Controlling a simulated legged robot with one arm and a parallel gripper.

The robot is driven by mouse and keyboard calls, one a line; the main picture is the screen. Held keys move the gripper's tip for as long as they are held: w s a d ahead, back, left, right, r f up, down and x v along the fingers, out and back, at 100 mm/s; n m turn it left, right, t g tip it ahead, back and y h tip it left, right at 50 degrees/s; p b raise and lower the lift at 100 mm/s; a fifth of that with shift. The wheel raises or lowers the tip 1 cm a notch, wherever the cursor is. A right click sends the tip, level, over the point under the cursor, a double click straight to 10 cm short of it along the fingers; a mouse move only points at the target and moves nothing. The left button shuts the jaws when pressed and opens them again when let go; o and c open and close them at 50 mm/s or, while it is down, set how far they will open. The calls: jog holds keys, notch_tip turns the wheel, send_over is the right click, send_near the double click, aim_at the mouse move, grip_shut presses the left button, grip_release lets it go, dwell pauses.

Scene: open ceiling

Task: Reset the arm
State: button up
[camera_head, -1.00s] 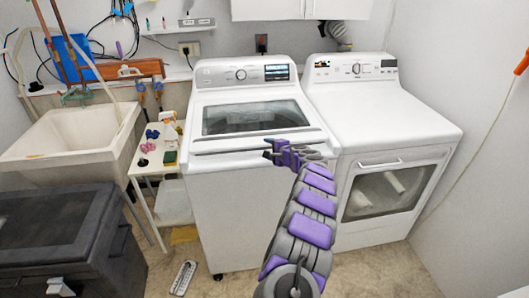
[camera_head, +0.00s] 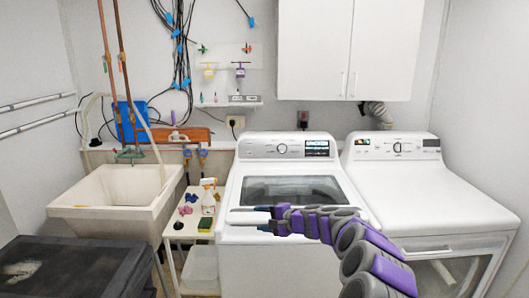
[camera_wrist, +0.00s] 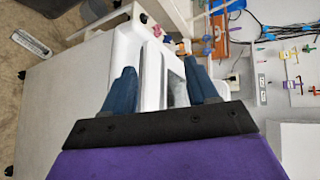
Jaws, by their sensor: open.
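My gripper (camera_head: 258,218) is on the end of my purple and grey arm, which comes in from the lower right and points left. It shows in front of the top-loading washer (camera_head: 270,258). The gripper is open. In the wrist view, its two dark blue fingers (camera_wrist: 162,78) stand apart with nothing held between them. The white washer and its dark lid window (camera_wrist: 177,90) show beyond the fingers, and the picture there is turned on its side. I cannot tell how far the gripper is from the washer.
A white dryer (camera_head: 440,194) stands right of the washer. A narrow shelf stand (camera_head: 188,232) with a spray bottle (camera_head: 208,197), a utility sink (camera_head: 118,205) and a dark chest (camera_head: 70,268) are to the left. White cabinets (camera_head: 345,45) hang above.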

jog(key=s+a+r+n+g, duration=0.2)
jog(key=s+r+n, duration=0.1)
jog(key=s, duration=0.6)
jog(key=s+a+r+n+g+h, duration=0.1)
jog(key=s+a+r+n+g, duration=0.15)
jog(key=s, duration=0.55)
jog(key=s+a+r+n+g, duration=0.2)
jog(key=s+a, duration=0.1)
jog(key=s, duration=0.6)
jog(key=s+d+f+g+h, duration=0.1)
jog(key=s+d+f+h, duration=0.1)
jog(key=s+d, duration=0.5)
jog(key=s+d+f+n+g+h, duration=0.1)
jog(key=s+d+f+h, duration=0.2)
jog(key=s+d, duration=0.4)
jog(key=s+d+f+n+g+h, duration=0.1)
jog(key=s+d+f+h, duration=0.2)
jog(key=s, duration=1.6)
jog(key=d+h, duration=0.2)
jog(key=d, duration=0.2)
jog(key=shift+s+d+f+g, duration=0.15)
jog(key=shift+s+g, duration=0.2)
jog(key=shift+s, duration=0.05)
